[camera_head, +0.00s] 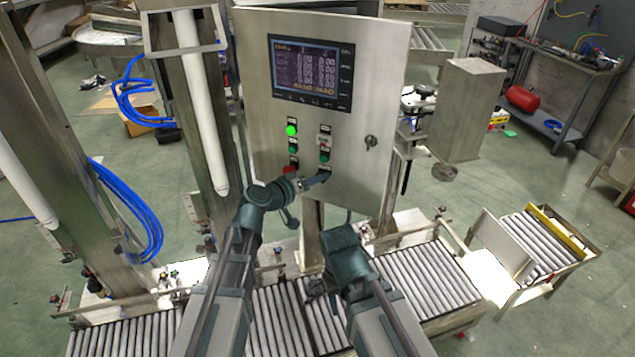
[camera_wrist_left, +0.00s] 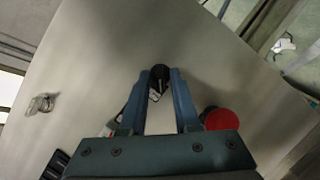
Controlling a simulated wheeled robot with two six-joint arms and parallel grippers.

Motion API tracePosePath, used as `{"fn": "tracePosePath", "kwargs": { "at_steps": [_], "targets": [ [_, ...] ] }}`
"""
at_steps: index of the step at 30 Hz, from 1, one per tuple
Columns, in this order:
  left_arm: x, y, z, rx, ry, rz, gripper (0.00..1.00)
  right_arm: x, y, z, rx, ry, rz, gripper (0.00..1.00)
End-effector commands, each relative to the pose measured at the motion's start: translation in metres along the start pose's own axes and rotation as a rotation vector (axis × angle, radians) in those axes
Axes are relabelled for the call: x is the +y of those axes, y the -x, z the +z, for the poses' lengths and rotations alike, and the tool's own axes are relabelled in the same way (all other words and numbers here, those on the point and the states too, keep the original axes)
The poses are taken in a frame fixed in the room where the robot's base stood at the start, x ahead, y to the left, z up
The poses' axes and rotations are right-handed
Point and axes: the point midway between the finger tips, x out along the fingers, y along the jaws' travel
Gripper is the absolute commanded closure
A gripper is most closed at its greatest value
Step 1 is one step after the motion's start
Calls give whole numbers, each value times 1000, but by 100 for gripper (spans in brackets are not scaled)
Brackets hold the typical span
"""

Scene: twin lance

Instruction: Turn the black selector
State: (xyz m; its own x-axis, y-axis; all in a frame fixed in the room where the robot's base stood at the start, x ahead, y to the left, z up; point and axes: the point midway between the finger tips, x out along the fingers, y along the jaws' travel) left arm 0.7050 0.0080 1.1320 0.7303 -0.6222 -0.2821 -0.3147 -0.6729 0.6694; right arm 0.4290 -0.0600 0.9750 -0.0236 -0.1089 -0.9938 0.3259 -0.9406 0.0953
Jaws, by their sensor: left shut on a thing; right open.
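The black selector (camera_head: 326,171) is at the lower right of the button group on the steel control panel (camera_head: 375,85), mostly hidden by my gripper in the head view. My left gripper (camera_head: 322,178) reaches up to the panel from below. In the left wrist view, the round black selector (camera_wrist_left: 160,72) sits between the tips of my left gripper (camera_wrist_left: 161,82), which is shut on it. My right gripper (camera_head: 343,236) is lower, below the panel and apart from it. It is open; its fingers are hard to make out in the head view.
A lit green lamp (camera_head: 291,130), a red button (camera_head: 290,169) and a key lock (camera_head: 371,142) are on the panel near the selector. A screen (camera_head: 311,72) is above. Roller conveyors (camera_head: 425,275) run below. A steel box (camera_head: 468,108) stands right of the panel.

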Motion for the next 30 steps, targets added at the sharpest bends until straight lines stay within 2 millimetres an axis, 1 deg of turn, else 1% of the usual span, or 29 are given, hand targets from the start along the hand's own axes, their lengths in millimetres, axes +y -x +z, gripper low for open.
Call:
{"fn": "tracePosePath", "kwargs": {
  "at_steps": [1, 7, 21, 22, 23, 24, 30],
  "targets": [
    [-1, 0, 2, -6, 11, 6, 100, 0, -2, 0, 0, 0, 0, 50],
    [0, 0, 2, -8, 50, 22, 100, 0, -4, 0, 0, 0, 0, 50],
    [0, 0, 2, -7, 60, 26, 100, 0, -4, 0, 0, 0, 0, 50],
    [0, 0, 2, -7, 60, 26, 68, 0, -4, 0, 0, 0, 0, 50],
    [0, 0, 2, -6, 60, 26, 62, 0, -4, 0, 0, 0, 0, 50],
    [0, 0, 2, -6, 61, 26, 59, 0, -4, 0, 0, 0, 0, 50],
    [0, 0, 1, -4, 61, 25, 59, 0, -4, 0, 0, 0, 0, 50]
  ]
}}
